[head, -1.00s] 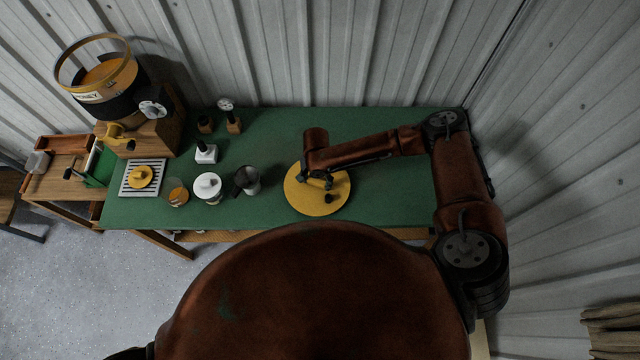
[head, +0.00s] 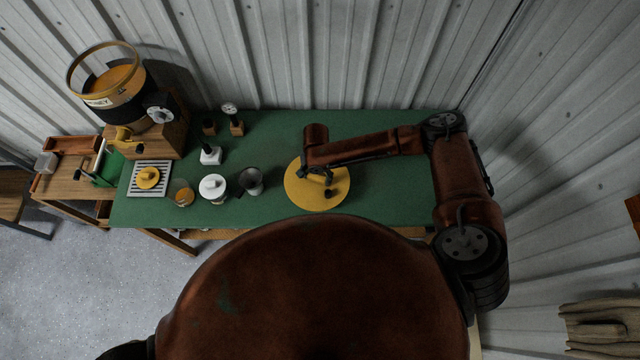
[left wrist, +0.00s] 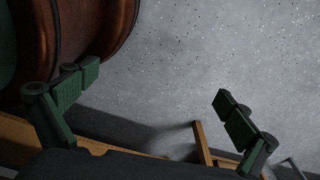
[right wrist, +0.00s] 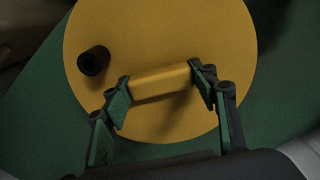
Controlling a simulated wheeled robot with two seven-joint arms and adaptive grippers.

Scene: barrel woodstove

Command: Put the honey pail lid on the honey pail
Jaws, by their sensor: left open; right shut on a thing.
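The honey pail (head: 118,103) is black with a "HONEY" label and a yellow rim. It stands open at the back left on a wooden stand, with amber honey inside. The honey pail lid (head: 308,203) is a large yellow disc with a bar handle and a small black knob. It is over the green bench, well right of the pail. My right gripper (right wrist: 161,83) is shut on the lid's handle in the right wrist view. I cannot tell how far the lid is above the bench. My left gripper (left wrist: 153,85) is open and empty over the floor.
On the green bench (head: 400,190) between lid and pail stand a dark metal cup (head: 251,182), a white lidded jar (head: 213,187), an amber glass (head: 184,194) and a rack (head: 136,189) bearing a small yellow lid (head: 148,178). Small instruments (head: 236,122) stand behind. A corrugated wall closes the back.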

